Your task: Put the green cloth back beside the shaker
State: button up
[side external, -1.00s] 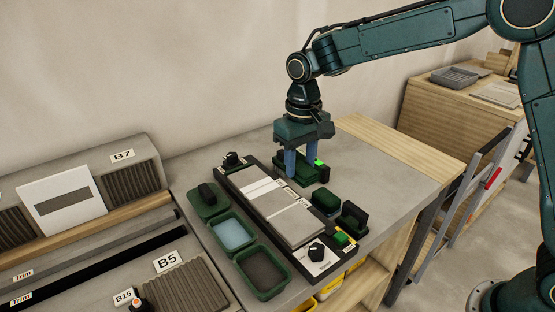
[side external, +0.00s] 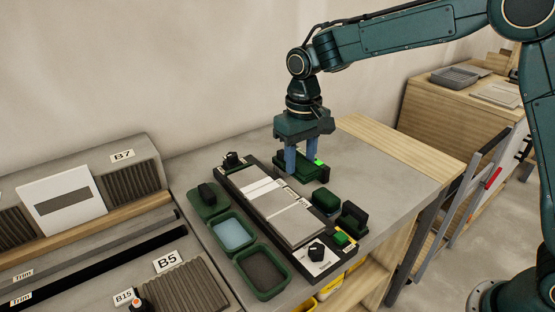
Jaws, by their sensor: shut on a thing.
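My gripper (side external: 301,162) points straight down over the far side of the bench, with its two blue fingers shut on the green cloth. A bright green patch of the cloth (side external: 319,162) shows beside the right finger; the fingers hide much of the rest. A dark green tray or holder (side external: 322,176) is at the fingertips, and I cannot tell whether the cloth touches it. What looks like the shaker (side external: 326,262), a long black-edged unit with a grey tile on top and a dark knob, lies just in front of my gripper.
Green trays, one with blue water (side external: 232,234) and one dark inside (side external: 263,272), line the shaker's left side. A green-and-black block (side external: 207,196) stands behind them. Two more dark green blocks (side external: 325,199) (side external: 354,217) stand right of the shaker. The bench is clear farther right.

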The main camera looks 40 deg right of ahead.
jog(key=w+d+f, duration=0.3)
jog(key=w+d, duration=0.4)
jog(key=shift+d+f, duration=0.15)
jog(key=shift+f, duration=0.15)
jog(key=shift+f, duration=0.15)
jog(key=shift+f, duration=2.8)
jog(key=shift+f, duration=1.55)
jog(key=o, duration=1.3)
jog(key=shift+a, duration=0.2)
jog(key=shift+c, duration=0.3)
jog(key=shift+r, duration=0.15)
